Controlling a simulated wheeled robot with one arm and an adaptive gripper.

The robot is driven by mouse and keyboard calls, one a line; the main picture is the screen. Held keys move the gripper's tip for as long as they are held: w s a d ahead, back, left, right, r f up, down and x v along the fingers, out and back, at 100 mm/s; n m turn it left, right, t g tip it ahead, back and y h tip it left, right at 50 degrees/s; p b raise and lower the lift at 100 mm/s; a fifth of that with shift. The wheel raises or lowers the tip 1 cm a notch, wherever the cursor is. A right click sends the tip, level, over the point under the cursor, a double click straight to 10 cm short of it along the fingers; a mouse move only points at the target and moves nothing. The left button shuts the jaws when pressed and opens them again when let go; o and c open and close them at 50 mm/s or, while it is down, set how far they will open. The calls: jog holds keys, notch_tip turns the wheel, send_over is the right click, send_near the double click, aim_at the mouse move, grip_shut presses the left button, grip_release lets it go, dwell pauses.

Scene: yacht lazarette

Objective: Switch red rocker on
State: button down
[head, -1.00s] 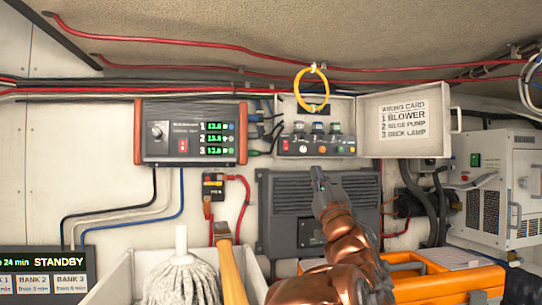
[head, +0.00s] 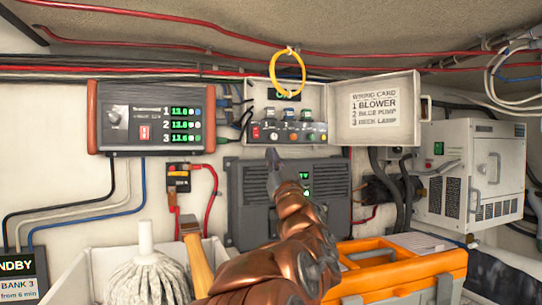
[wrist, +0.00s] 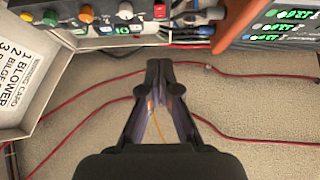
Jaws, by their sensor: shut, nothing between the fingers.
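A small red rocker (head: 256,133) sits at the left end of the control row in an open grey switch box (head: 262,97); in the wrist view it is at the top (wrist: 159,11). Another red rocker (head: 144,132) is on the dark charger unit (head: 180,95) with orange ends, to the left. My gripper (head: 271,156) is shut and empty. Its tips appear just below the box's left half, apart from the rocker in the wrist view (wrist: 158,66). I cannot tell either rocker's position.
The box's lid (head: 376,108) stands open to the right. A yellow cable loop (head: 275,72) hangs over the box. A grey finned unit (head: 240,200) is below. A mop (head: 146,275) and an orange toolbox (head: 385,284) stand in front.

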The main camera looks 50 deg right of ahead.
aim_at(257, 135)
jog(key=shift+w+d+r+p, duration=0.65)
jog(key=shift+w+d, duration=0.2)
jog(key=shift+w, duration=0.65)
jog(key=shift+w+d+r+p, duration=0.6)
jog(key=shift+w+d+r, duration=0.2)
jog(key=shift+w, duration=0.65)
jog(key=shift+w+d+r+p, duration=0.65)
jog(key=shift+w+d, duration=0.2)
jog(key=shift+w, duration=0.65)
jog(key=shift+w+b, duration=0.2)
jog(key=shift+b, duration=0.15)
jog(key=shift+w, duration=0.1)
jog(key=shift+d, duration=0.2)
jog(key=shift+a, duration=0.1)
